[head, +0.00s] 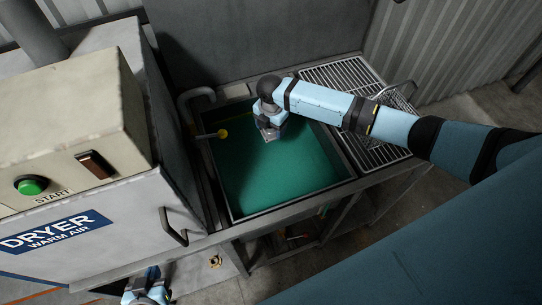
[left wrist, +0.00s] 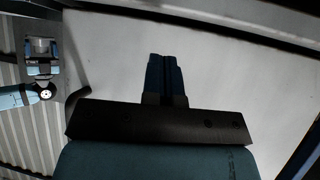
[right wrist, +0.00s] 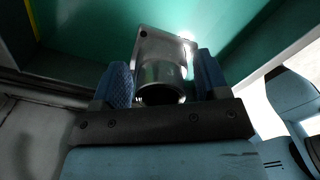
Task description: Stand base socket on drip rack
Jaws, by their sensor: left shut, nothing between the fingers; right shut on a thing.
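The base socket (right wrist: 160,75) is a grey metal tube on a square flange plate. In the right wrist view it sits between both blue fingers of my right gripper (right wrist: 164,68), which is shut on it. In the head view my right gripper (head: 270,130) holds it over the green-lined basin, small and partly hidden there. The drip rack (head: 359,84) is a metal wire grid to the right of the basin, partly covered by my right arm. My left gripper (head: 147,284) is at the bottom of the head view, shut and empty; its fingers also show in the left wrist view (left wrist: 166,74).
The green basin (head: 282,178) has a metal rim and a yellow-ended rod (head: 222,133) at its left side. The dryer (head: 95,215) with a handle (head: 173,228) stands at left. A curved metal bar (head: 400,88) rises at the rack's right edge. No objects show on the visible rack.

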